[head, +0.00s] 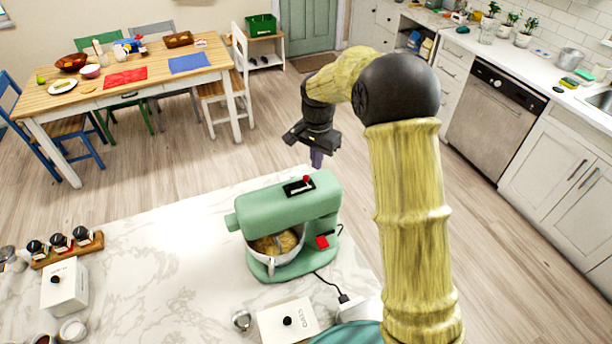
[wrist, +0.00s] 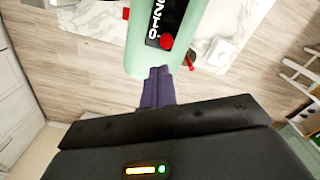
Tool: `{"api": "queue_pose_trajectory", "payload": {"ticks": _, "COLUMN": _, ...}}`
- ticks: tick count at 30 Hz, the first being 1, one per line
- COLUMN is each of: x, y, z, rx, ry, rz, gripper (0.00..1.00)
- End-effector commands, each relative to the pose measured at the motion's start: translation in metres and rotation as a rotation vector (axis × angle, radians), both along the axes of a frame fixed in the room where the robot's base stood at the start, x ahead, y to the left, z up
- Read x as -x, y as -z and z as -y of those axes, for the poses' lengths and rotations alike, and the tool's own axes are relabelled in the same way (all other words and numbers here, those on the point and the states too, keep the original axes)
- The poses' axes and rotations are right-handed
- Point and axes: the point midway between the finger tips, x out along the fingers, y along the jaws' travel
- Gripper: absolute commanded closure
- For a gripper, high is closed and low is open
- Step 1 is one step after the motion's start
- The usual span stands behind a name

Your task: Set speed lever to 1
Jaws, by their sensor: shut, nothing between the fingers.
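The green stand mixer (head: 285,207) stands on the marble counter with a bowl (head: 277,245) of dough-like content under its head. On top is a black speed panel (head: 299,187) with a red lever knob (head: 306,179). In the wrist view the panel (wrist: 165,22) shows white markings, and the red knob (wrist: 167,41) sits at the panel's end nearest my gripper. My gripper (head: 317,158) is shut and empty, above and behind the mixer head. In the wrist view its purple fingers (wrist: 158,78) are together near the green head's end; I cannot tell whether they touch it.
A spice rack (head: 66,250) and a white canister (head: 64,287) are at the left. The counter left of the mixer is clear.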

Motion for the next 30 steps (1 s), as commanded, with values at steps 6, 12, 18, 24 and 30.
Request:
{"api": "queue_pose_trajectory", "payload": {"ticks": 6, "x": 0.000, "y": 0.000, "z": 0.000, "rx": 0.000, "ry": 0.000, "rz": 0.000, "gripper": 1.00}}
{"api": "queue_pose_trajectory", "payload": {"ticks": 12, "x": 0.000, "y": 0.002, "z": 0.000, "rx": 0.000, "ry": 0.000, "rz": 0.000, "gripper": 1.00}}
{"api": "queue_pose_trajectory", "payload": {"ticks": 18, "x": 0.000, "y": 0.005, "z": 0.000, "rx": 0.000, "ry": 0.000, "rz": 0.000, "gripper": 1.00}}
{"api": "queue_pose_trajectory", "payload": {"ticks": 24, "x": 0.000, "y": 0.008, "z": 0.000, "rx": 0.000, "ry": 0.000, "rz": 0.000, "gripper": 1.00}}
{"api": "queue_pose_trajectory", "payload": {"ticks": 30, "x": 0.000, "y": 0.011, "z": 0.000, "rx": 0.000, "ry": 0.000, "rz": 0.000, "gripper": 1.00}}
